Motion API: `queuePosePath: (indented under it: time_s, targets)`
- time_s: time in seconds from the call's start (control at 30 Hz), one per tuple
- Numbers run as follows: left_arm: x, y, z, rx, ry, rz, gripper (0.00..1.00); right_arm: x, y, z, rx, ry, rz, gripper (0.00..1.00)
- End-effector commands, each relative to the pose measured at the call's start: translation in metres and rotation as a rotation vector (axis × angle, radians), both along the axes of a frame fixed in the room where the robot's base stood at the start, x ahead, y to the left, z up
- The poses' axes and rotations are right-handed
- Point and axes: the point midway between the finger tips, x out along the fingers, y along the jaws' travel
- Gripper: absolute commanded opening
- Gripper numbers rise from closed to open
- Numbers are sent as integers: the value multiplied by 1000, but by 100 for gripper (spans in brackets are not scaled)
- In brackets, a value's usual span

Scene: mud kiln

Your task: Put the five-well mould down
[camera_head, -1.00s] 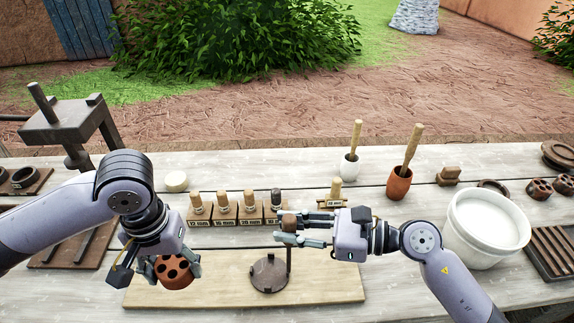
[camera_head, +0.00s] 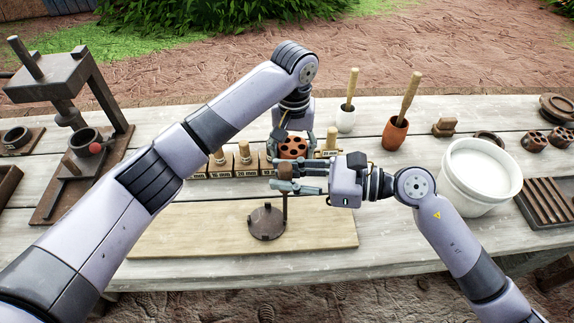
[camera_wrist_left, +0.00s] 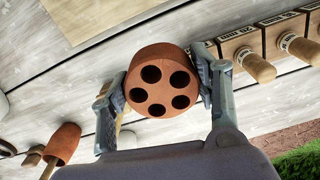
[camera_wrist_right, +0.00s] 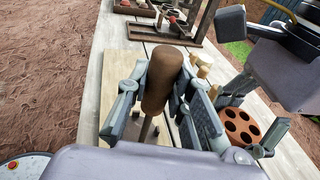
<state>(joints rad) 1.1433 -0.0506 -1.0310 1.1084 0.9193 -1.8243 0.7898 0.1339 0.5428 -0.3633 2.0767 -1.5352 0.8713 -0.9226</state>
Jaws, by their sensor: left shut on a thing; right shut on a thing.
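The five-well mould (camera_head: 293,147) is a round reddish-brown block with several dark wells. My left gripper (camera_wrist_left: 165,88) is shut on it, one finger on each side; in the head view it is near the stamp row. The mould also shows in the right wrist view (camera_wrist_right: 238,128). My right gripper (camera_head: 287,180) is shut on the brown upright handle (camera_wrist_right: 161,80) of a tool with a dark round base (camera_head: 267,222). This tool stands on the pale board (camera_head: 190,230). Whether the mould touches the table is hard to tell.
Wooden-handled stamps (camera_head: 244,158) stand in labelled blocks behind the board. A dark press (camera_head: 60,90) stands at left. The board's left part is clear.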

Motion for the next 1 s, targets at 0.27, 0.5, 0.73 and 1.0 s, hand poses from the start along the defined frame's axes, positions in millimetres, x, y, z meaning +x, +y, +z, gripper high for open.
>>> queuePosePath:
  time_s: [0.27,0.5,0.73,1.0]
  targets:
    - [-2,-21,-26,1,3,-27,21,0,0,-1,-2,1,0,0]
    - [-1,-21,-63,0,0,-27,21,0,0,-1,-2,1,0,0]
    - [-1,-20,-84,1,2,-26,21,0,0,-1,-1,3,1,0]
    - [-1,-21,-105,-1,0,-27,21,0,0,-1,-1,3,1,0]
